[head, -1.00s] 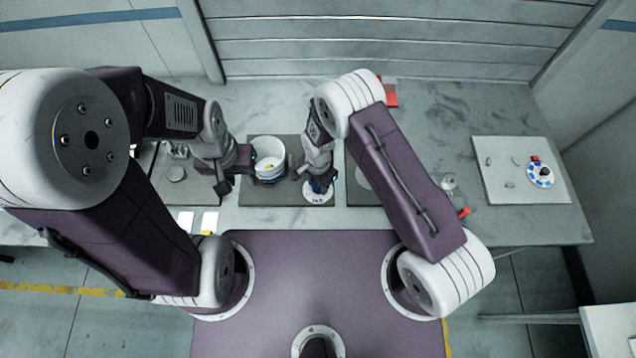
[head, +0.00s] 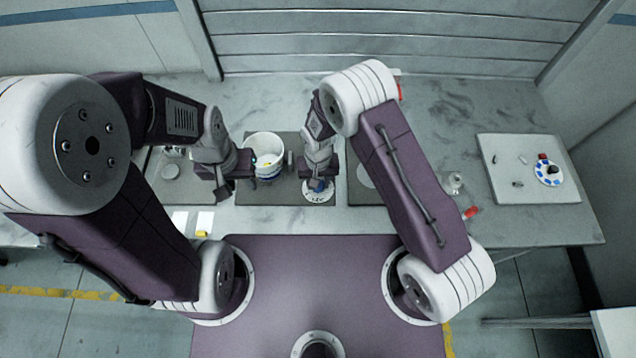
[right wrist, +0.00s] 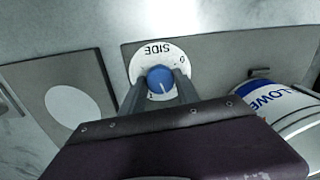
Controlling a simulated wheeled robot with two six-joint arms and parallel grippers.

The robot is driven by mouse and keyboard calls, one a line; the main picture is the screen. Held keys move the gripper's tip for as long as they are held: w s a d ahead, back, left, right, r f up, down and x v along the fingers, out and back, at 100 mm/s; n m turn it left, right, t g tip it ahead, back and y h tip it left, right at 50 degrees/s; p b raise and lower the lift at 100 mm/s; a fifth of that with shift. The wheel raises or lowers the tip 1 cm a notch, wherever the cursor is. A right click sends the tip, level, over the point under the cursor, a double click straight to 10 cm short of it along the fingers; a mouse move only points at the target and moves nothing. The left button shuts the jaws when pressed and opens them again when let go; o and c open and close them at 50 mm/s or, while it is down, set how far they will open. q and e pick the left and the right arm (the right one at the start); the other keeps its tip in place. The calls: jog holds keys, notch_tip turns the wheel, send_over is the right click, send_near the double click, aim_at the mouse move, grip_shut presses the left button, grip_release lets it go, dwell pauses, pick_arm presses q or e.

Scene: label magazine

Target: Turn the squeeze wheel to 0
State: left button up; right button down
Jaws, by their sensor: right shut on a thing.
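A round white dial (right wrist: 146,56) with a blue knob (right wrist: 160,79) sits on a grey plate. In the right wrist view its print reads "SIDE" upside down, with a 0 at upper right and a 1 at lower left. A white line on the knob points down in the picture. My right gripper (right wrist: 158,86) is shut on the blue knob, one finger on each side. In the head view the dial (head: 319,196) is partly hidden under the right gripper (head: 318,182). My left gripper (head: 236,180) looks open and empty beside a white tub (head: 263,147). No dial marked "squeeze" is readable.
The tub, with blue print (right wrist: 268,97), stands close to the right gripper. A white board (head: 515,188) at the right holds a disc with blue spots (head: 547,179) and small parts. A red-capped item (head: 471,212) lies near the front edge.

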jog(key=n+b, duration=0.1)
jog(key=n, duration=0.3)
jog(key=shift+w+n, duration=0.1)
jog(key=shift+n, duration=0.2)
jog(key=n+b, duration=0.1)
jog(key=n, duration=0.4)
jog(key=shift+n+b, duration=0.3)
jog(key=shift+b, duration=0.1)
jog(key=n+b, duration=0.1)
jog(key=n, duration=0.4)
jog(key=shift+r, duration=0.1)
jog(key=shift+n+b, duration=0.35)
jog(key=shift+n, duration=2.25)
jog(key=c, duration=1.1)
grip_release()
jog(key=shift+o, duration=1)
